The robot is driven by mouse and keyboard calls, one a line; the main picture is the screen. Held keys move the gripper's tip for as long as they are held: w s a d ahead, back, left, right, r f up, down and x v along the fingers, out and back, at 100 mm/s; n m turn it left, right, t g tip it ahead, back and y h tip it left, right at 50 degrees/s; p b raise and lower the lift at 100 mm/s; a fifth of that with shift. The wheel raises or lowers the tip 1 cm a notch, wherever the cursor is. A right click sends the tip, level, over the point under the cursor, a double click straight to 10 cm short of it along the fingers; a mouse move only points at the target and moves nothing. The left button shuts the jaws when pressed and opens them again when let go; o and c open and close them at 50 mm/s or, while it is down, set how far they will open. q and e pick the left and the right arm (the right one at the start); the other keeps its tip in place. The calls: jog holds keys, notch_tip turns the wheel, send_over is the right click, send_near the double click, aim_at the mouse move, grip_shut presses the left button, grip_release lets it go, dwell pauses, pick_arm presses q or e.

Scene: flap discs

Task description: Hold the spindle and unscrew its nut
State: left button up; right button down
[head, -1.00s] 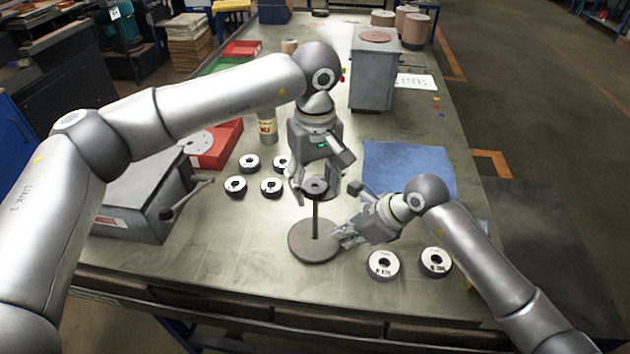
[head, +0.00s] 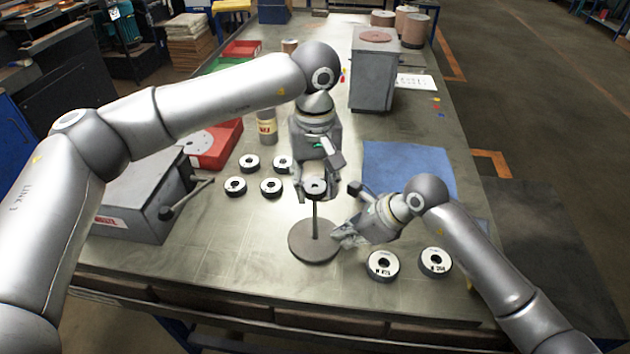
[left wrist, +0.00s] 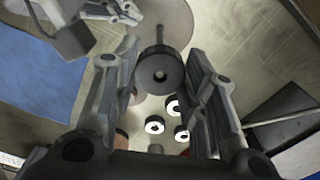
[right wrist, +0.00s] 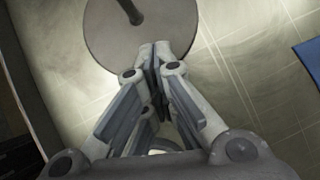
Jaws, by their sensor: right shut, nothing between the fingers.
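The spindle is a thin dark upright rod (head: 315,218) on a round grey base disc (head: 308,247). A dark round nut (head: 316,187) sits at the rod's top; in the left wrist view the nut (left wrist: 160,75) faces the camera. My left gripper (head: 316,190) is above the spindle, its fingers open on either side of the nut, with a gap showing on the right side. My right gripper (right wrist: 157,50) is shut and empty over the near part of the base disc, apart from the rod. It appears right of the rod in the head view (head: 340,238).
Several black-and-white discs (head: 271,187) lie left of the spindle, and two more (head: 383,265) lie right of the base. A blue mat (head: 405,165), a bottle (head: 267,127), a grey lever machine (head: 140,205) and a grey box (head: 372,75) stand around.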

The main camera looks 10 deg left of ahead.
pick_arm(q)
jog(key=shift+c, duration=0.9)
jog(key=n, duration=0.3)
jog(key=shift+n, duration=0.3)
jog(key=n, duration=1.8)
jog(key=shift+n, duration=0.3)
jog(key=n, duration=0.6)
jog(key=shift+n, duration=0.3)
jog(key=o, duration=0.8)
jog(key=shift+c, duration=0.2)
